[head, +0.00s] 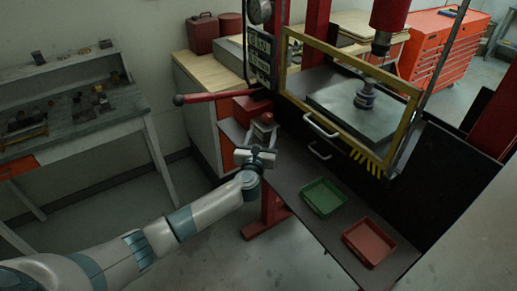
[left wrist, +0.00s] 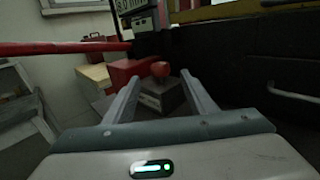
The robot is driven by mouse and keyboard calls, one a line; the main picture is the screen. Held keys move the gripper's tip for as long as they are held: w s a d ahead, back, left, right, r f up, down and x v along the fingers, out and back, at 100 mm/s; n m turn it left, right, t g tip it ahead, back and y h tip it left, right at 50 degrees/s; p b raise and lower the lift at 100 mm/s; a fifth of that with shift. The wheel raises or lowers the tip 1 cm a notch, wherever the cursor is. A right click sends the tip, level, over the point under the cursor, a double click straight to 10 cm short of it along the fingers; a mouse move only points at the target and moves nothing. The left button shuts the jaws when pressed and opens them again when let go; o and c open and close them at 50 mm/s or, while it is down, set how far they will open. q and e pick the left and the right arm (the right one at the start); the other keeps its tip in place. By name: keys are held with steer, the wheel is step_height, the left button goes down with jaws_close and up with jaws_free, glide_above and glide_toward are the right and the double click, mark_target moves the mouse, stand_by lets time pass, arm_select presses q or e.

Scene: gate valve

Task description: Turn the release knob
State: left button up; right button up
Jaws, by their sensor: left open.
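The release knob (head: 267,117) is a small red round knob at the left end of the press bench, below the red lever. In the left wrist view the knob (left wrist: 160,69) stands on a grey block (left wrist: 165,92). My left gripper (head: 262,130) is open, pointing at the knob. In the left wrist view its two fingers (left wrist: 160,78) spread to either side of the knob as seen from the camera, with visible space on both sides. I cannot tell how far the fingertips are from it. My right gripper is not in view.
A red lever (head: 215,97) sticks out left above my gripper. A yellow-framed guard (head: 345,62) with a handle (head: 320,127) stands to the right. A green tray (head: 324,197) and a red tray (head: 369,242) lie on the bench ledge. A grey workbench (head: 90,115) is at left.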

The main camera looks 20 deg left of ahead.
arm_select(q)
steer(key=s, duration=0.2)
steer(key=s+b, duration=0.1)
steer(key=s, duration=0.3)
steer(key=shift+s+d+f, duration=0.1)
steer(key=shift+s+d, duration=0.05)
steer(key=shift+d, duration=0.25)
steer(key=shift+s+d, duration=0.1)
steer(key=shift+s, duration=0.45)
